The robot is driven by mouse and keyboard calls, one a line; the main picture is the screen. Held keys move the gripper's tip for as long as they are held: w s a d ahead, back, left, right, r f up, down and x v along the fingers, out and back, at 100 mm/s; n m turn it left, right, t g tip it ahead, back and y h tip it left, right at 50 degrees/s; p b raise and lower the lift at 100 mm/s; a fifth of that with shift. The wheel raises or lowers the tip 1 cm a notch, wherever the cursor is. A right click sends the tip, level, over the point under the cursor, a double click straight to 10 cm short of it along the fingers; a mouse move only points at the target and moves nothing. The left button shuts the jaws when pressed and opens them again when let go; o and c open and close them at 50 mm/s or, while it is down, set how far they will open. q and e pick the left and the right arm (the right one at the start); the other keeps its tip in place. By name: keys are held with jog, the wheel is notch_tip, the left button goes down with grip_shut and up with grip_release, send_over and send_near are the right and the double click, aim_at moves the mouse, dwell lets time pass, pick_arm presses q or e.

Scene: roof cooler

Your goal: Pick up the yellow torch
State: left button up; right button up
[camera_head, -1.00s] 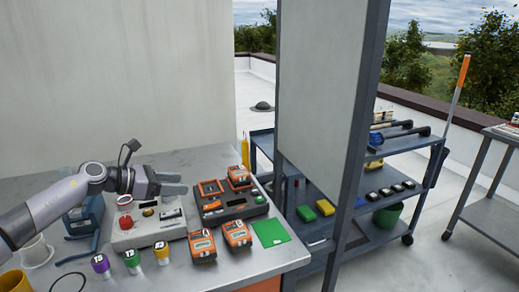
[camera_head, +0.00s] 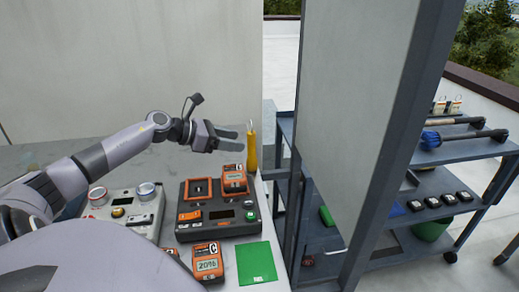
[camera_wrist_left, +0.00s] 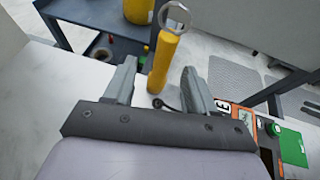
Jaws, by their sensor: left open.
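The yellow torch (camera_head: 252,150) stands upright at the bench's far right edge. It is a slim cylinder with a metal ring on top. My left gripper (camera_head: 237,140) is open and empty just left of it, jaws pointing toward it. In the left wrist view the torch (camera_wrist_left: 160,65) shows between the two open fingers (camera_wrist_left: 160,72) and slightly beyond their tips, with a gap on each side. Its ring (camera_wrist_left: 174,15) stands above the fingers. I cannot tell whether any finger touches it. My right gripper is not in view.
An orange-and-black charger (camera_head: 218,212) with an orange meter on it lies below the gripper. Another orange meter (camera_head: 208,262) and a green card (camera_head: 257,262) are nearer. A tall grey panel (camera_head: 355,110) and a cart (camera_head: 460,150) stand to the right.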

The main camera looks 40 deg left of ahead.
aim_at(252, 147)
pick_arm(q)
jog(key=shift+s+f+p+x, duration=0.15)
jog(key=shift+p+x, duration=0.15)
jog(key=shift+x, duration=0.8)
jog(key=shift+s+f+p+x, duration=0.15)
jog(key=shift+p+x, duration=0.1)
jog(key=shift+x, duration=0.9)
jog(key=shift+w+f+p+x, duration=0.1)
jog(key=shift+p+x, duration=0.2)
jog(key=shift+x, duration=0.8)
jog(key=shift+d, duration=0.1)
grip_shut()
